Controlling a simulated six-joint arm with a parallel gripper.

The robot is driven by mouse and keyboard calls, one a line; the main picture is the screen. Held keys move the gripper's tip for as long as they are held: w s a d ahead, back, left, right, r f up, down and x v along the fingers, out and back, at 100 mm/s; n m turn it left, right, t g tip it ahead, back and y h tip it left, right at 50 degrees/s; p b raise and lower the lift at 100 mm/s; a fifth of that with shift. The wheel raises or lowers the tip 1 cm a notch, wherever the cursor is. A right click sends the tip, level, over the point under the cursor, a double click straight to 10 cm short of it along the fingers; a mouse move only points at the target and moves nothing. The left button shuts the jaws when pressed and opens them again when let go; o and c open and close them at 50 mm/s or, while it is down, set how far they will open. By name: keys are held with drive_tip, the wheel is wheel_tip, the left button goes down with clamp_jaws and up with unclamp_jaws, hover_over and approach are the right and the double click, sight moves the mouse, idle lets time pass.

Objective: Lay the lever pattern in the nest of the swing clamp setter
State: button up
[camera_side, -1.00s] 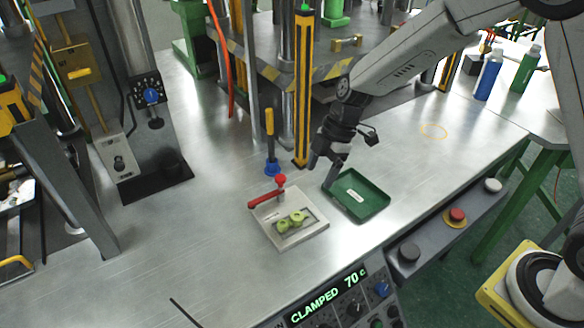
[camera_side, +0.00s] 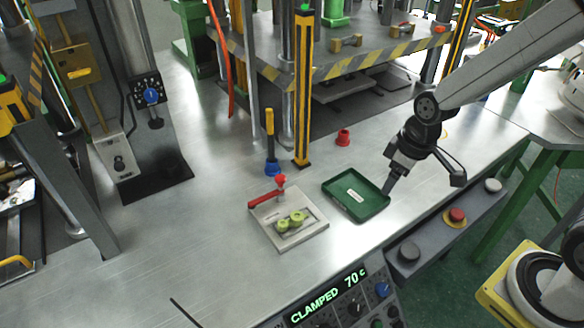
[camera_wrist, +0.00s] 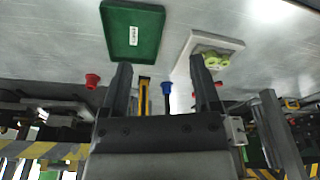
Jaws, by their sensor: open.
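The yellow-green lever pattern (camera_side: 290,221) lies in the nest of the pale setter plate (camera_side: 285,239), and it also shows in the wrist view (camera_wrist: 213,61). The setter's red clamp arm (camera_side: 266,199) with its red knob sits at the plate's back left edge. The display reads "CLAMPED 70 c". My gripper (camera_side: 390,187) is beside the right edge of the green tray, apart from the pattern. In the wrist view its two fingers (camera_wrist: 164,85) stand apart with nothing between them.
The labelled green tray (camera_side: 376,207) is empty and right of the setter. A red cup-like piece (camera_side: 343,137) stands behind it. A blue-based tool (camera_side: 271,168) and a yellow-black post (camera_side: 302,100) stand behind the setter.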

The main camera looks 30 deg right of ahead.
drive_tip(key=shift+s+d+m+t+h, duration=0.15)
drive_tip(key=shift+s+d+m, duration=0.15)
drive_tip(key=shift+s+m, duration=0.35)
drive_tip(key=shift+s+d+m+t+h, duration=0.1)
drive_tip(key=shift+s+d+m, duration=0.2)
drive_tip(key=shift+s+m, duration=0.3)
drive_tip(key=shift+s+d+m+t+h, duration=0.15)
drive_tip(key=shift+s+d+m, duration=0.15)
drive_tip(key=shift+s+m, duration=0.35)
drive_tip(key=shift+c, duration=0.3)
